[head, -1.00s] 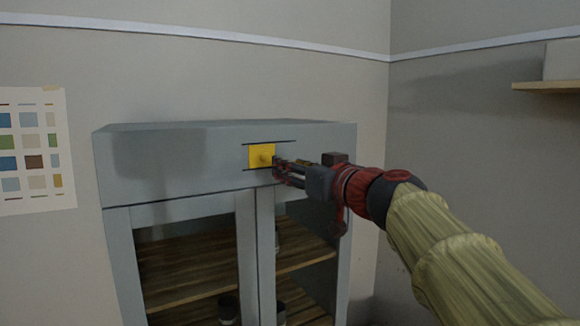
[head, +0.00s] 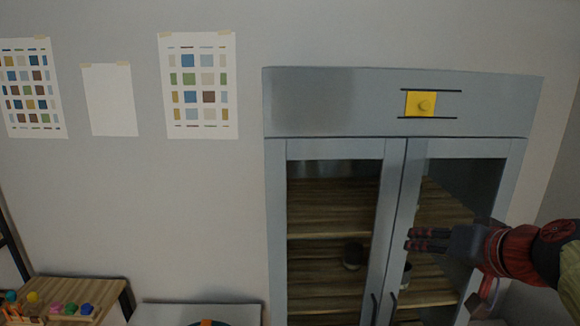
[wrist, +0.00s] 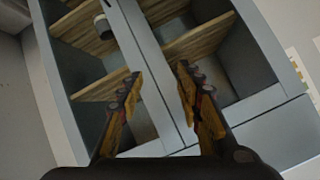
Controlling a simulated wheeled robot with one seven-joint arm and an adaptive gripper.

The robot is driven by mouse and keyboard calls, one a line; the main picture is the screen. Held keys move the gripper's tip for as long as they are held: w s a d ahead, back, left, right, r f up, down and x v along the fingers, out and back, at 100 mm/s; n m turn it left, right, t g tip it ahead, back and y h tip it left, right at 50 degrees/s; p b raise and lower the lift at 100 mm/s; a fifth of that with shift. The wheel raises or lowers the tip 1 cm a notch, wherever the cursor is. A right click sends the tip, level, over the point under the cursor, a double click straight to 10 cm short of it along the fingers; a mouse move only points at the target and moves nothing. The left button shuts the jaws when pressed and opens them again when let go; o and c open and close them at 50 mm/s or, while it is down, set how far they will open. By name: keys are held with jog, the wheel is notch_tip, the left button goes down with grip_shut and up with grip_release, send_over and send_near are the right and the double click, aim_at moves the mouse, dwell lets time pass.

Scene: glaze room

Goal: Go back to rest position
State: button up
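The grey cabinet (head: 330,100) fills the right of the head view. Its two doors look shut, with dark handles (head: 374,308) near the middle seam. My gripper and forearm hide part of the right door. I cannot tell how far my fingers are from the door.
Dark jars (head: 353,256) stand on wooden shelves (head: 330,222) behind the glass. A wooden table (head: 85,290) with small coloured items is at lower left. A pale flat surface (head: 190,310) lies between it and the cabinet. Charts (head: 197,86) hang on the wall.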

jog(key=s+a+f+n+g+b, duration=0.1)
jog(key=s+f+b, duration=0.4)
jog(key=f, duration=0.6)
jog(key=s+a+f+n+g+h+b, duration=0.1)
jog(key=s+a+f+g+b, duration=0.1)
jog(key=s+a+f+b, duration=0.2)
jog(key=s+a+f+n+g+b, duration=0.1)
jog(key=s+f+b, duration=0.4)
jog(key=f, duration=1.5)
jog(key=s+a+g, duration=0.1)
jog(key=s+a, duration=0.1)
jog(key=s, duration=0.3)
jog(key=shift+n+g+h+b, duration=0.3)
jog(key=shift+n+b, duration=0.1)
